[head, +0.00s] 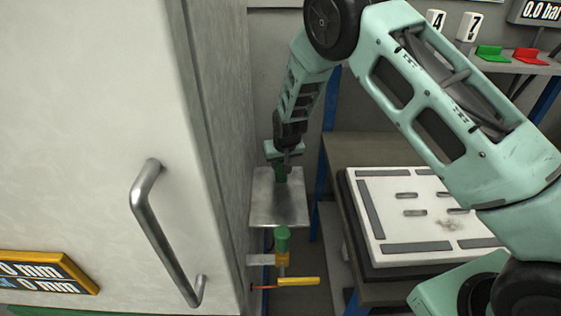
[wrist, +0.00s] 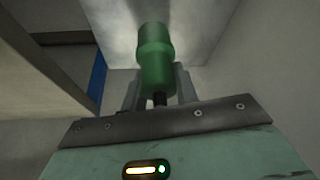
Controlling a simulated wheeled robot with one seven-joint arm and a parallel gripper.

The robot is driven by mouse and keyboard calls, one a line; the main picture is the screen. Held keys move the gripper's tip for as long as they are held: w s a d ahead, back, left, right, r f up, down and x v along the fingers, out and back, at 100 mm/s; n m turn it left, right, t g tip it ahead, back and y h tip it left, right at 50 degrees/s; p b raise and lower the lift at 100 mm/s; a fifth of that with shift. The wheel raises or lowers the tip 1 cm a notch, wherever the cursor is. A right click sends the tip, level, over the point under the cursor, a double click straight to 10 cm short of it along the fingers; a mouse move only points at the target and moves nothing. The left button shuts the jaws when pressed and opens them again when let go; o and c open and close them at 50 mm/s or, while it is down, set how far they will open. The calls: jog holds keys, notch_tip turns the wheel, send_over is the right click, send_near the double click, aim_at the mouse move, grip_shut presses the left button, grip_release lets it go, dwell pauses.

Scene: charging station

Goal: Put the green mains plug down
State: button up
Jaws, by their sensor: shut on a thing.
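My gripper (head: 284,159) points down over a square grey metal plate (head: 268,212) beside the tall pale cabinet. The plug's far end is against the background of a pale metal surface. I cannot tell whether it touches the plate.
Just below the plate's front edge is another green cylinder (head: 282,240) on a fitting with a yellow handle (head: 298,281). The cabinet with a steel handle (head: 150,225) stands close on the left. A white slotted board (head: 430,225) lies on the bench at right.

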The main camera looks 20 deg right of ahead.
jog(key=o, duration=1)
jog(key=b+v, duration=0.1)
jog(key=v, duration=1.1)
jog(key=s+a+r+n+g+y, duration=0.1)
jog(key=s+a+r, duration=0.15)
jog(key=s, duration=0.25)
jog(key=s+a+r+n+g+y, duration=0.1)
jog(key=s+a+r, duration=0.1)
jog(key=s+a, duration=0.3)
jog(key=s+r+n+g, duration=0.1)
jog(key=s+r+n, duration=0.2)
jog(key=s, duration=1.1)
jog(key=s+r+n+g+h, duration=0.1)
jog(key=s+r+n, duration=0.1)
jog(key=s, duration=1.2)
jog(key=shift+s+d+r+n, duration=0.4)
jog(key=shift+d+r, duration=0.05)
